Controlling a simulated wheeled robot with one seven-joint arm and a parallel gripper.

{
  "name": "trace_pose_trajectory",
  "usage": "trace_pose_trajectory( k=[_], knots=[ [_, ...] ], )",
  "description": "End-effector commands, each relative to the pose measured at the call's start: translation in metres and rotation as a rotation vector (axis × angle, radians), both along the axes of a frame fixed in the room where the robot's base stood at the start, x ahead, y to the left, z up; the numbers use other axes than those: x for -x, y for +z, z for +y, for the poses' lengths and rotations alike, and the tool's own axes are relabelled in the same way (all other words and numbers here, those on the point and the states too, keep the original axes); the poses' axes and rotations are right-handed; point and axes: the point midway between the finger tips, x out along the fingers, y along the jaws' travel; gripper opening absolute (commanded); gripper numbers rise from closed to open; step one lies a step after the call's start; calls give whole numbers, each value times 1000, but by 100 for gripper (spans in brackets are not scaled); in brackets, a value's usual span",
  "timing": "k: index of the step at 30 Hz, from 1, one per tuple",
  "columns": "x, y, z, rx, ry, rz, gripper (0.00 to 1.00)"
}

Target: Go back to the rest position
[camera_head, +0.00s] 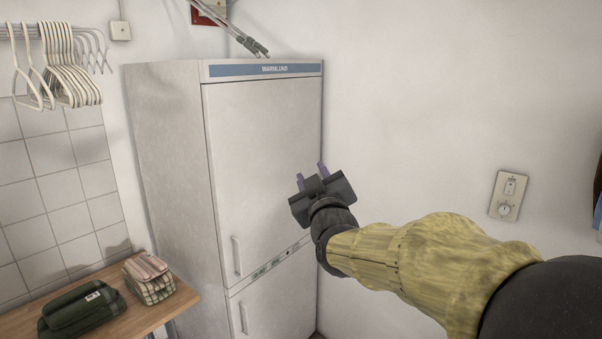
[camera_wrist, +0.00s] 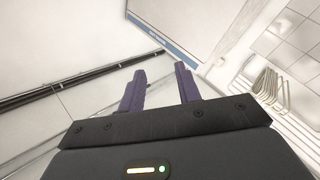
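My gripper (camera_head: 309,176) is raised in front of the right part of a tall white fridge-freezer in the head view. Its two purple fingers point up and away. In the wrist view the gripper (camera_wrist: 160,90) shows its fingers apart with nothing between them. My arm reaches in from the lower right of the head view, with a yellowish sleeve-like cover on it.
The fridge-freezer (camera_head: 265,160) stands in the corner, its doors shut. A wooden table (camera_head: 120,325) at lower left holds folded green cloth (camera_head: 80,312) and striped cloth (camera_head: 148,278). Hangers (camera_head: 65,75) hang on a rail at upper left. A wall control (camera_head: 508,196) is at right.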

Motion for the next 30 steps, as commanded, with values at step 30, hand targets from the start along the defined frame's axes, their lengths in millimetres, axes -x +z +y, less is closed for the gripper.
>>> trace_pose_trajectory(
  k=[30],
  knots=[
    [243,-332,-129,-345,-464,1526,34]
  ],
)
